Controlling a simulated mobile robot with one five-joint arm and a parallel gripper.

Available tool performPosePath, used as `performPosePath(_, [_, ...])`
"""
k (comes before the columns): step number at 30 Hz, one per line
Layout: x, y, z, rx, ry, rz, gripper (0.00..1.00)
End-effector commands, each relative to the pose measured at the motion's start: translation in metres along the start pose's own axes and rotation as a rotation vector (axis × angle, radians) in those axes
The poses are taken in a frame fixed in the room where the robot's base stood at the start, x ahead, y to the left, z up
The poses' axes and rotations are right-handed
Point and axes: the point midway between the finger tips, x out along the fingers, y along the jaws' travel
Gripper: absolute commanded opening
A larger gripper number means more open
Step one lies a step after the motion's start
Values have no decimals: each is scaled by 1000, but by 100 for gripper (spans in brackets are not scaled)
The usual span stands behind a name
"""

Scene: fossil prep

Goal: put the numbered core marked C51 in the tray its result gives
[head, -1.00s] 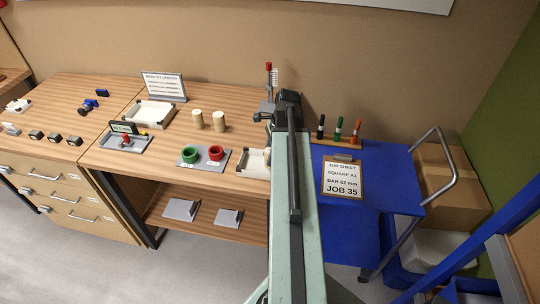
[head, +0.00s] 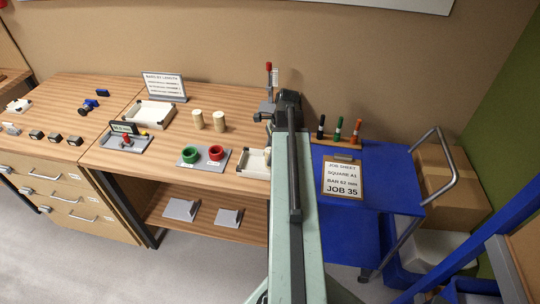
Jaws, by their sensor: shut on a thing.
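My gripper (head: 269,142) is mostly hidden behind my own arm, above the right end of the wooden bench. It is shut on a pale piece (head: 267,155), seemingly a core, of which only a sliver shows beside the arm. No C51 mark can be read. A white tray (head: 246,169) lies just below and left of it, partly covered by my arm. Another white tray (head: 150,114) sits at the back left of the bench. Two cream cores (head: 198,120) and (head: 219,121) stand upright between the trays.
A grey holder carries a green cup (head: 190,154) and a red cup (head: 216,153). A blue cart (head: 390,175) with a job-sheet clipboard (head: 342,179) and several markers stands right.

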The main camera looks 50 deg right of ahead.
Motion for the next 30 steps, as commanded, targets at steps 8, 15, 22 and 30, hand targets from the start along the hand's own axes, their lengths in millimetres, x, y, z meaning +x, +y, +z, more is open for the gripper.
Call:
performPosePath(8, [4,0,-2,1,0,0,0])
performPosePath(15, [10,0,-3,1,0,0,0])
performPosePath(22, [13,0,-4,2,0,0,0])
performPosePath(30, [13,0,-4,2,0,0,60])
